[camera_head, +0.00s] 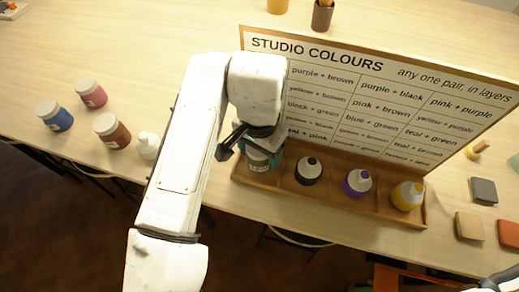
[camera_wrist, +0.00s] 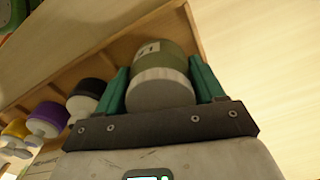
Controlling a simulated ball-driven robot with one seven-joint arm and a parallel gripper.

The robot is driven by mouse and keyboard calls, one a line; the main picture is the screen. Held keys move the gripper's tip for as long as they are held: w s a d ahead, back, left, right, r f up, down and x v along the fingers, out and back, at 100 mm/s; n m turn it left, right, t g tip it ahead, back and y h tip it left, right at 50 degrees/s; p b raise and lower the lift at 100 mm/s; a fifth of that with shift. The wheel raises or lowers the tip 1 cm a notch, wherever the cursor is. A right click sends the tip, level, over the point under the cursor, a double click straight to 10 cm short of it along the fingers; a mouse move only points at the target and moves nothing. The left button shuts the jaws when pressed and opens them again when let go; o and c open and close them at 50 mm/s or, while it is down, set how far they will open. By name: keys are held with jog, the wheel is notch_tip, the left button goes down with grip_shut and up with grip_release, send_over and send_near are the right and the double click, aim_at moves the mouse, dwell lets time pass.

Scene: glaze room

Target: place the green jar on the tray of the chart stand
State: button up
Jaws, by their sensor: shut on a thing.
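The green jar (camera_wrist: 172,58), dull green with a pale lid, is between the two teal fingers of my gripper (camera_wrist: 163,84) in the wrist view. My gripper (camera_head: 262,158) is shut on it. In the head view the jar is mostly hidden by my wrist, at the left end of the wooden tray (camera_head: 330,205) of the chart stand (camera_head: 375,85). The tray also shows behind the jar in the wrist view (camera_wrist: 122,42). I cannot tell whether the jar touches the tray floor.
The tray also holds a black bottle (camera_head: 308,171), a purple bottle (camera_head: 356,183) and a yellow bottle (camera_head: 408,195), right of the jar. Pink (camera_head: 91,94), blue (camera_head: 54,116) and brown (camera_head: 111,131) jars and a white bottle (camera_head: 147,146) stand at left. Blocks (camera_head: 484,191) lie at right.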

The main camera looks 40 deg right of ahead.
jog(key=o, duration=1.2)
jog(key=shift+f, duration=0.1)
notch_tip(320, 180, up, 12)
jog(key=shift+r, duration=0.2)
jog(key=shift+f, duration=0.1)
